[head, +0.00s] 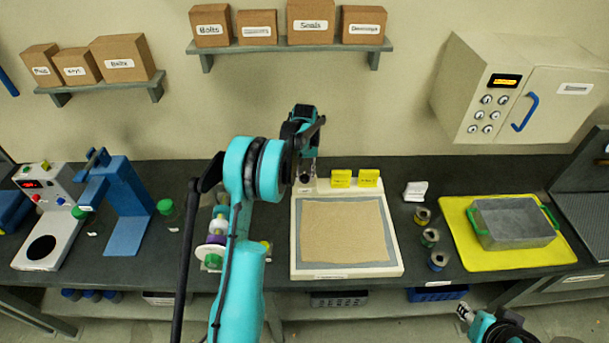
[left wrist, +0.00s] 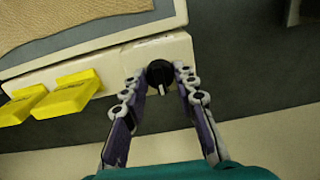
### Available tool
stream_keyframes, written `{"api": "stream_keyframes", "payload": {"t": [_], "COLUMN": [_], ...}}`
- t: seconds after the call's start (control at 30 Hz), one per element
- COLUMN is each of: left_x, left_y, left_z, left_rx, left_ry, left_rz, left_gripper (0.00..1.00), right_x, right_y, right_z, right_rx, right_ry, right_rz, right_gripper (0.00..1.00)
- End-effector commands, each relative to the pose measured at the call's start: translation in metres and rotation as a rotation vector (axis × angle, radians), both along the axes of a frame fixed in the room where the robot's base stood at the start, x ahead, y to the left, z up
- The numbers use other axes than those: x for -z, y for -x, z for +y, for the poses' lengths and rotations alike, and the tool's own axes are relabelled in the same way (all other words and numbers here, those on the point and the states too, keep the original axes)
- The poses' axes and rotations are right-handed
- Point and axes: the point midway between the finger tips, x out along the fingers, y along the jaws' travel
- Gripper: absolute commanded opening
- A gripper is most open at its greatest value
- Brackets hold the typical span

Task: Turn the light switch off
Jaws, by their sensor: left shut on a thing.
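The light switch is a round black knob (left wrist: 159,72) with a pale pointer mark, on the white frame of a flat light panel (head: 395,262). In the left wrist view it sits between the fingertips of my left gripper (left wrist: 157,80), which is shut on it. In the head view my left gripper (head: 306,183) reaches down at the panel's back left corner and hides the knob. My right gripper (head: 464,312) is at the bottom right, small and away from the panel; its opening is unclear.
A brown sheet (head: 345,232) lies on the panel. Two yellow blocks (head: 341,178) (head: 369,177) stand on its back edge, right of my left gripper. Several small spools (head: 430,238) and a grey tray (head: 512,225) on a yellow mat are to the right. A blue press (head: 127,205) stands left.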

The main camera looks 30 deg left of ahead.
Motion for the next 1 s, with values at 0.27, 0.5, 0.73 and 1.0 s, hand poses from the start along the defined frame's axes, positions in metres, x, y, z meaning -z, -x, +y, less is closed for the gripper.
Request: {"api": "stream_keyframes", "payload": {"t": [0.27,0.5,0.73,1.0], "left_x": [0.0001,0.0,0.0,-0.0009], "left_y": [0.0002,0.0,0.0001,0.0001], "left_z": [-0.0001,-0.0001,0.0,-0.0001], "left_rx": [-0.042,-0.044,-0.043,-0.042], "left_ry": [0.0,0.0,0.0,0.0], "left_rz": [0.0,0.0,0.0,0.0], "left_gripper": [0.0,0.0,0.49,0.49], "right_x": [0.0012,0.0011,0.0011,0.0011], "right_y": [0.0,0.0,0.0,0.0], "right_z": [0.0,0.0,0.0,0.0], "right_rx": [0.0,0.0,0.0,0.0], "right_ry": [0.0,0.0,0.0,0.0], "right_rz": [0.0,0.0,0.0,0.0], "right_gripper": [0.4,0.4,0.4,0.4]}}
